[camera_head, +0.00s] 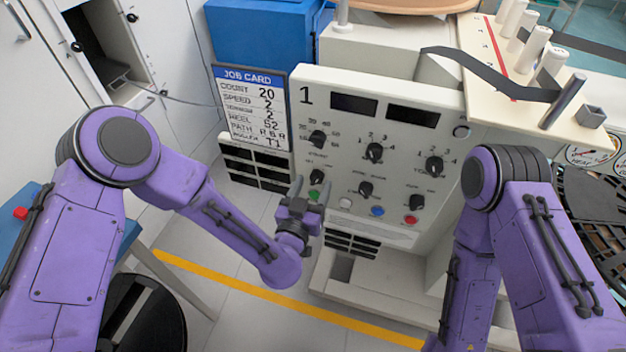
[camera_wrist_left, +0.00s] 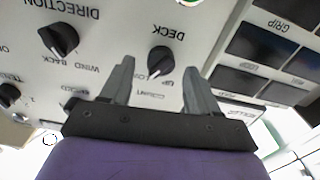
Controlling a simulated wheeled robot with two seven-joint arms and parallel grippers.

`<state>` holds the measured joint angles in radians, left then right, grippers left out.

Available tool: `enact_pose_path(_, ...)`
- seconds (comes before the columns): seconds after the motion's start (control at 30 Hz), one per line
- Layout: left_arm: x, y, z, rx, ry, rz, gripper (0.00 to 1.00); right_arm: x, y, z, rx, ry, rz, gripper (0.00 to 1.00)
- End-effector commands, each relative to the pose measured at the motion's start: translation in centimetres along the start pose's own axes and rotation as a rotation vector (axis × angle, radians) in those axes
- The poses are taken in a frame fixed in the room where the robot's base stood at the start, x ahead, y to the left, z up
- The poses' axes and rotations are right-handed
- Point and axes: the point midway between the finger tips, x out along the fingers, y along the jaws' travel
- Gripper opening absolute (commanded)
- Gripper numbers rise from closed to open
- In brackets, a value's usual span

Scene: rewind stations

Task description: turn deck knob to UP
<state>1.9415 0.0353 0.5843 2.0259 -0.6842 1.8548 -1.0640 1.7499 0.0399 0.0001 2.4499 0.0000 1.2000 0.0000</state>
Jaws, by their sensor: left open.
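The deck knob (camera_wrist_left: 161,60) is a black pointer knob on the cream panel, labelled DECK, seen upside down in the left wrist view. It lies between and just beyond my left fingertips. Which label its pointer marks is not clear. In the head view the deck knob (camera_head: 316,177) is at the panel's lower left. My left gripper (camera_head: 311,184) is open in front of it, with one finger on each side and nothing held; its fingers also show in the left wrist view (camera_wrist_left: 159,70). My right arm is visible, but its gripper is not.
The direction knob (camera_head: 365,188) sits right of the deck knob, with more knobs above and coloured buttons below, including a red button (camera_head: 411,219). A job card (camera_head: 252,105) stands left of the panel. Open floor with a yellow line (camera_head: 290,305) lies below.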

Motion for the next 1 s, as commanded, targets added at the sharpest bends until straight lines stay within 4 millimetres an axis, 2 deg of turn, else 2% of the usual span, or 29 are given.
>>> enact_pose_path(0.1, 1.13, -0.04, -0.02, -0.001, -0.001, -0.002, 0.61, -0.27, 0.03, -0.11, 0.000, 0.000, 0.000, 0.00)
enact_pose_path(0.37, 1.38, -0.05, 0.12, 0.000, -0.003, -0.001, 0.61, -0.23, 0.03, -0.09, 0.000, 0.000, 0.000, 0.00)
enact_pose_path(0.4, 1.38, -0.06, 0.12, 0.000, -0.003, -0.001, 0.54, -0.23, 0.03, -0.09, 0.000, 0.000, 0.000, 0.00)
enact_pose_path(0.47, 1.38, -0.06, 0.12, 0.000, -0.003, -0.001, 0.35, -0.23, 0.02, -0.10, 0.000, 0.000, 0.000, 0.00)
enact_pose_path(0.5, 1.37, -0.06, 0.11, 0.000, -0.003, -0.001, 0.22, -0.23, 0.02, -0.09, 0.000, 0.000, 0.000, 0.00)
enact_pose_path(0.57, 1.37, -0.06, 0.11, 0.000, -0.003, -0.001, 0.04, -0.23, 0.02, -0.10, 0.000, 0.000, 0.000, 0.00)
enact_pose_path(1.0, 1.38, -0.10, 0.20, -0.079, -0.001, -0.001, 0.05, 0.24, -0.02, 0.10, 0.000, 0.000, 0.000, 0.00)
